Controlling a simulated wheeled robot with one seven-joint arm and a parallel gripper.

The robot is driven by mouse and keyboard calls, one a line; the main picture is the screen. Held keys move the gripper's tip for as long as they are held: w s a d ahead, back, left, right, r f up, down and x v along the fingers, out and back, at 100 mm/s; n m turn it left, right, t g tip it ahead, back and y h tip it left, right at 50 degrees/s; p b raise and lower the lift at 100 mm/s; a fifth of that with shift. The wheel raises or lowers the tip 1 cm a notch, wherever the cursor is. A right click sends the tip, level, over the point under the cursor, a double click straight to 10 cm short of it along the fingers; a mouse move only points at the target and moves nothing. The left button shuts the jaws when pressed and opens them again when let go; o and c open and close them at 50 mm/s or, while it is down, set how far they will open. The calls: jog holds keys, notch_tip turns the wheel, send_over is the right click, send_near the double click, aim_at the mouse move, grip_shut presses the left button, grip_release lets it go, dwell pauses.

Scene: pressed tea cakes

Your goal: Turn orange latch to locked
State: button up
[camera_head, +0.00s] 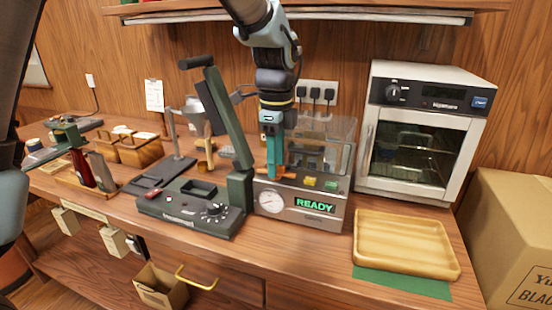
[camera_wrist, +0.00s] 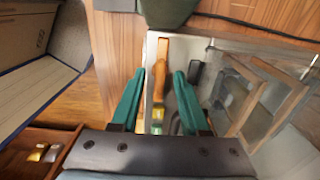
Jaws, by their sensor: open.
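The orange latch (camera_head: 288,173) is on the top front of a metal machine (camera_head: 329,217) with a lit green "READY" display (camera_head: 314,205) and a round gauge (camera_head: 271,202). In the wrist view the latch (camera_wrist: 159,78) shows as an orange bar between my two teal fingers. My gripper (camera_head: 274,176) points down over the latch from above and hides part of it in the head view. In the wrist view my gripper (camera_wrist: 160,73) is open, with visible gaps on both sides of the latch. I cannot tell whether the latch is locked.
A yellow button (camera_head: 309,182) and a green button (camera_head: 330,186) lie right of the latch. A clear cover (camera_head: 335,135) stands behind. A dark green lever press (camera_head: 240,150) is close on the left. An oven (camera_head: 424,130) and a wooden tray (camera_head: 405,240) are on the right.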

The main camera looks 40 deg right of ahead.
jog(key=shift+f, duration=0.1)
grip_shut()
dwell(0.3)
